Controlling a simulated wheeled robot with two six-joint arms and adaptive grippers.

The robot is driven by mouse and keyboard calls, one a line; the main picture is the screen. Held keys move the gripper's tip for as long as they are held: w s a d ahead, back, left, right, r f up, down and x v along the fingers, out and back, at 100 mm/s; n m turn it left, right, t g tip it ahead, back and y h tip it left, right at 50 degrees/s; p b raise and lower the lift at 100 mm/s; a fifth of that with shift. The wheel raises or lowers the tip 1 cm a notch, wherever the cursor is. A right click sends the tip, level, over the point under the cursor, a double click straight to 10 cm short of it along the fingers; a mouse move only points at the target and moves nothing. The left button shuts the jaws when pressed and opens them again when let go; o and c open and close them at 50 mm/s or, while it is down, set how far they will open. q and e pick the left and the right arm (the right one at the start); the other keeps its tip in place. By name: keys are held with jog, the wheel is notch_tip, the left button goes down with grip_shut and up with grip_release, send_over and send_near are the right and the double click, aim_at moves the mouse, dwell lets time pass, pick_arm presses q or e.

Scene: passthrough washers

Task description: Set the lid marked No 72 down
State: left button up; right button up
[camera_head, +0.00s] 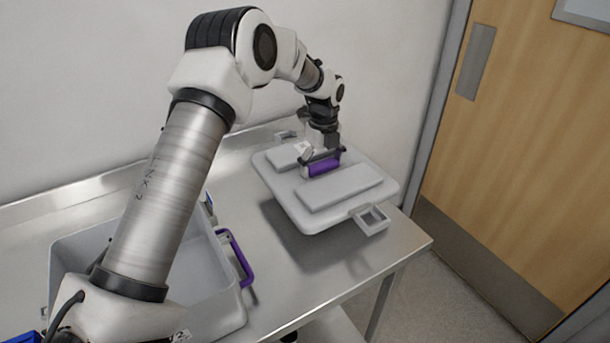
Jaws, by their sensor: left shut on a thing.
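The lid (340,187) is a light grey, rounded square with raised panels, a purple handle (324,166) in the middle and a square loop at its near right corner. My left gripper (322,155) comes down from above and is shut on the purple handle. The lid looks roughly level, and a shadow on the table below its near side suggests that it is a little above the steel top. Its marking is too small to read. My right gripper is not in view.
A grey open bin (215,300) with a purple side handle (236,258) stands on the steel table (290,290) at the left, partly behind my left arm. Bare table lies between the bin and the lid. A wall is behind, and a wooden door (520,140) is at the right.

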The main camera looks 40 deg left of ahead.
pick_arm(q)
notch_tip(320, 180, down, 6)
jog(key=shift+p, duration=0.6)
jog(key=shift+w+a+f, duration=0.1)
jog(key=shift+f, duration=0.5)
jog(key=shift+f+b, duration=0.25)
jog(key=shift+b, duration=0.1)
jog(key=o, duration=1.5)
jog(key=shift+c, duration=0.2)
jog(key=shift+r, duration=0.1)
